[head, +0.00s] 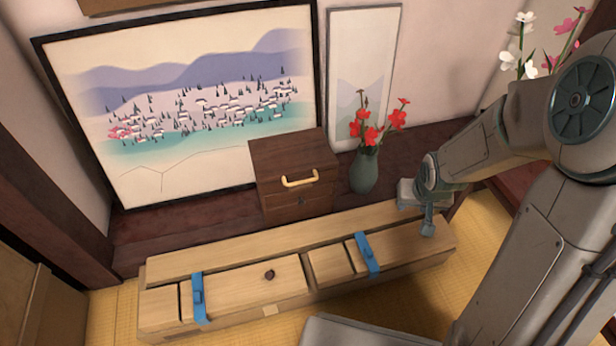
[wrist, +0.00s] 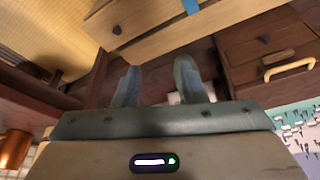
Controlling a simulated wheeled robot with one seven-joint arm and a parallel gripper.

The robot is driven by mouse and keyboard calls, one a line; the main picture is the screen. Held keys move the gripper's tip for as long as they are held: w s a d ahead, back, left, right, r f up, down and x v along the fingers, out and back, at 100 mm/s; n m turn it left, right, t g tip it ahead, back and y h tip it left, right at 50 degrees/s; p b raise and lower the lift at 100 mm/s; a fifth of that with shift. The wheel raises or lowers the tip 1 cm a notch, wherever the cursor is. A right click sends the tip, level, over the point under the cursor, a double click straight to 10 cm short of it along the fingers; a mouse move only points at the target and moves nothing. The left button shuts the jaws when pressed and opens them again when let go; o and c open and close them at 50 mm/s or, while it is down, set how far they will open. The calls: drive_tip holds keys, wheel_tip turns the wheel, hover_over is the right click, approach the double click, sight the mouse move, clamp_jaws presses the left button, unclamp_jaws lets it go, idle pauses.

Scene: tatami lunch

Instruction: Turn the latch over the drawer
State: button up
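A long, low chest of light wood (head: 225,255) lies along the dark platform, with drawer fronts on its top face. Two blue latches cross it, one at the left (head: 198,297) and one right of the middle (head: 367,254). A drawer panel with a dark round knob (head: 270,274) lies between them. My gripper (head: 427,229) is over the right end of the chest, to the right of the right latch and apart from it. In the wrist view its two fingers (wrist: 157,68) are spread with nothing held. A piece of blue latch (wrist: 190,6) shows at the top edge there.
A dark wooden box (head: 265,165) with a yellow handle (head: 299,179) stands behind the chest. Right of it is a green vase (head: 364,172) with red flowers. Framed pictures (head: 185,95) lean at the back. Yellow tatami (head: 440,285) is clear right of the chest.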

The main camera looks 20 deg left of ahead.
drive_tip(key=w+a+f+t+y+p, duration=0.1)
drive_tip(key=w+a+f+y, duration=0.1)
drive_tip(key=w+a+f, duration=0.4)
drive_tip(key=m+t+y+p, duration=0.4)
drive_tip(key=m+t+y, duration=0.3)
drive_tip(key=m+t, duration=0.45)
approach(301, 190)
drive_tip(key=shift+m+g, duration=0.55)
drive_tip(key=shift+m, duration=0.3)
drive_tip(key=b+x, duration=0.1)
drive_tip(key=x, duration=0.1)
drive_tip(key=b+x, duration=0.1)
drive_tip(key=x, duration=0.2)
drive_tip(key=r+b+x, duration=0.1)
drive_tip(key=x, duration=0.2)
drive_tip(key=shift+w, duration=0.25)
clamp_jaws()
